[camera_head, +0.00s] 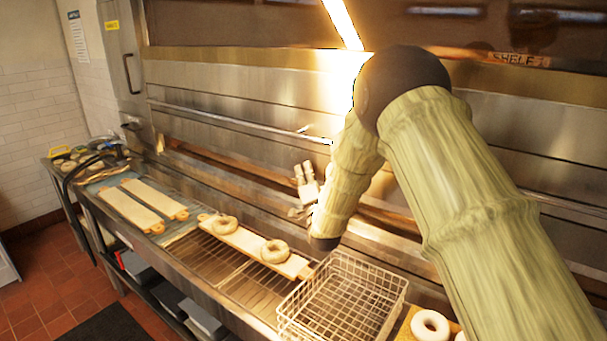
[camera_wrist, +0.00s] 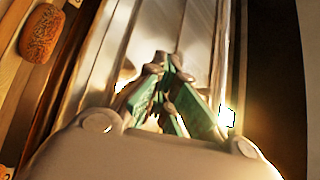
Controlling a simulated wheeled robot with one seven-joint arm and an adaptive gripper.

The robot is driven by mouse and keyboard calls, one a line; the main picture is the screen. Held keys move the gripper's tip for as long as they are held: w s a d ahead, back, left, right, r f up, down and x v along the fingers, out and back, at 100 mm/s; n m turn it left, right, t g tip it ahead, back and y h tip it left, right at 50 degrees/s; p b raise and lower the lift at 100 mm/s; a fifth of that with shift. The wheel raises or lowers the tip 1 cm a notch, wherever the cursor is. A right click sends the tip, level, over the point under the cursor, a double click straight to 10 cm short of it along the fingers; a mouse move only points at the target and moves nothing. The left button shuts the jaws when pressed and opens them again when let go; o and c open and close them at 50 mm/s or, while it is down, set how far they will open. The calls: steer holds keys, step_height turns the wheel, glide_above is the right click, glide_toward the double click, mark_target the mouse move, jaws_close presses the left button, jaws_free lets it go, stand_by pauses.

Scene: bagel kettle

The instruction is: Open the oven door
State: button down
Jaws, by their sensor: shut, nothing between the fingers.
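The oven (camera_head: 240,85) is a wide stainless steel front across the back in the head view. A long horizontal handle bar (camera_head: 230,124) runs along its front and passes behind my arm. The bar looks level; I cannot tell for sure how the door stands. I see no contact with the bar.
Below is a wire rack counter with a board (camera_head: 250,241) bearing two bagels, and two bare boards (camera_head: 128,208) at left. A wire basket (camera_head: 340,300) stands below my arm. A white ring bagel (camera_head: 430,325) is to its right. A seeded brown loaf (camera_wrist: 41,34) shows in the wrist view.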

steer(key=c, duration=1.6)
jaws_free()
steer(key=s+r, duration=0.2)
steer(key=s, duration=0.1)
steer(key=shift+d, duration=0.15)
steer(key=v, duration=0.3)
steer(key=f+v, duration=0.1)
steer(key=v, duration=0.7)
steer(key=shift+w+d+f, duration=0.1)
steer(key=shift+w+f, duration=0.1)
steer(key=shift+f, duration=0.05)
